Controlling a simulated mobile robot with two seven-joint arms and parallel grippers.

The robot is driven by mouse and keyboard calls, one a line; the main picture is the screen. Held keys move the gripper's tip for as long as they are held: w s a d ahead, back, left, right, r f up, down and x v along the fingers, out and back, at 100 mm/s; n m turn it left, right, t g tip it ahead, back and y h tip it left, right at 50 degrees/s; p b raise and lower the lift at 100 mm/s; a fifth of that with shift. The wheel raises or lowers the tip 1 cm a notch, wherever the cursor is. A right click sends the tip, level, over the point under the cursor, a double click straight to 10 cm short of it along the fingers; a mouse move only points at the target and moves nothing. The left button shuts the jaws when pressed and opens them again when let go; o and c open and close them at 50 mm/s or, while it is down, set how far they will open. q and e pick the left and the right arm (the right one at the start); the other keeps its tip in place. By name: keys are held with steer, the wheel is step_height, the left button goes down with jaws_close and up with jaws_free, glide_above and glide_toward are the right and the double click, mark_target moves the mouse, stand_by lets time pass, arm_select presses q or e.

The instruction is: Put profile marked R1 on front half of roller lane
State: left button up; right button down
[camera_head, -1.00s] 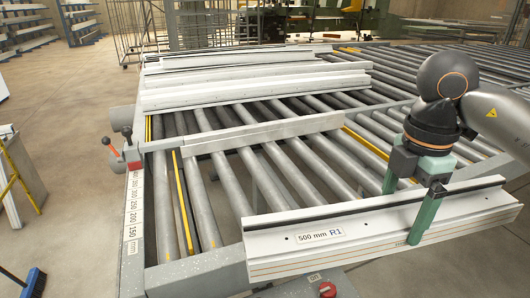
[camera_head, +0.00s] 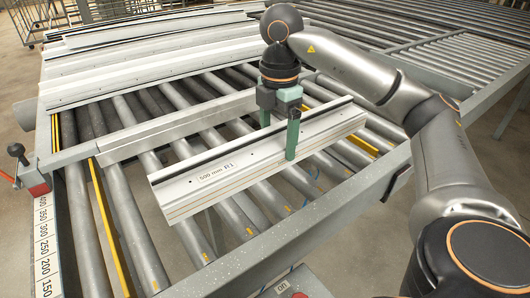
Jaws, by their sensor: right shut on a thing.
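The white profile marked "500 mm R1" (camera_head: 215,178) is in my right gripper (camera_head: 280,132), whose green fingers are shut across it right of its middle. The profile is over the front half of the roller lane (camera_head: 145,235), lying slantwise, its left end nearer the front. I cannot tell whether it touches the rollers or hangs just above them. My left gripper is not in view.
A grey crossbar (camera_head: 165,128) spans the lane behind the profile. Several long white profiles (camera_head: 150,65) lie on the rollers at the back. A measuring scale (camera_head: 45,235) and a red-handled clamp lever (camera_head: 35,178) are at the left edge. Front rollers are bare.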

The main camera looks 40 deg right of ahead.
mark_target(271, 143)
steer(key=w+d+f, duration=0.3)
steer(key=w+f, duration=0.2)
steer(key=f, duration=0.4)
steer(key=shift+w+d+f, duration=0.2)
steer(key=shift+w+f, duration=0.05)
steer(key=shift+w, duration=0.1)
steer(key=shift+f, duration=0.1)
steer(key=shift+c, duration=0.2)
jaws_free()
steer(key=shift+f, duration=0.1)
steer(key=shift+o, duration=0.2)
step_height(271, 143, up, 12)
stand_by(0.4)
